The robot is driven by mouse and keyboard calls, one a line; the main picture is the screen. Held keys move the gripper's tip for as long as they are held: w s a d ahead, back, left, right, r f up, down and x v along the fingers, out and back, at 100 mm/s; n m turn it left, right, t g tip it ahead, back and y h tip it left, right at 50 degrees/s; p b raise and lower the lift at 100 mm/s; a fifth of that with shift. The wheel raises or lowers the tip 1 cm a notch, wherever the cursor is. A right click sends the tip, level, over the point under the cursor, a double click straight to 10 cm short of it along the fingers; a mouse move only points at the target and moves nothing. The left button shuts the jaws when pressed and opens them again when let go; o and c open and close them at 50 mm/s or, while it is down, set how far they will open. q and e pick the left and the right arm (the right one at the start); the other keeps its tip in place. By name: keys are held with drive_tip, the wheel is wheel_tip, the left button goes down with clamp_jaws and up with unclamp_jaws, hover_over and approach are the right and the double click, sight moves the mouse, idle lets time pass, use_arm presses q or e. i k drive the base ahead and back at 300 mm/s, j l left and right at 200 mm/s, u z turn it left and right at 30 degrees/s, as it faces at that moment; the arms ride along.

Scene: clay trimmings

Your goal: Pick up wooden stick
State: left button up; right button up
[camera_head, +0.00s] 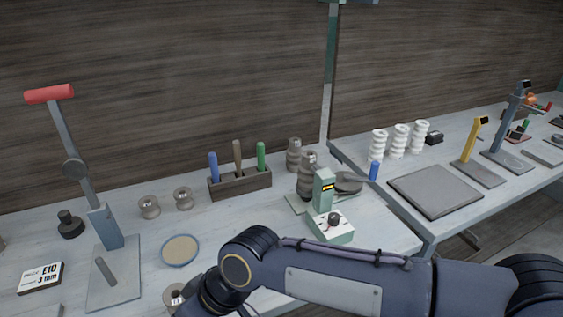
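A brown wooden stick (237,152) stands upright in a dark wooden holder (240,186), between a blue-handled tool (213,166) and a green-handled tool (261,155). Its lower end is hidden in the holder. My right arm comes in from the right across the front of the bench. Its wrist is at the bottom edge, in front of and below the holder and apart from the stick. The fingers of my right gripper cannot be made out. My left gripper is not in view.
A green and white device (330,227) stands right of the holder. Metal spools (149,207) and a round blue-rimmed dish (181,250) are at left. A lever press with a red handle (50,94) stands farther left. A second bench holds white spools (400,140).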

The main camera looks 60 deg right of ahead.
sight(236, 143)
drive_tip(key=l+z, duration=0.2)
drive_tip(key=z, duration=1.7)
drive_tip(key=j, duration=0.4)
drive_tip(key=k+u, duration=0.05)
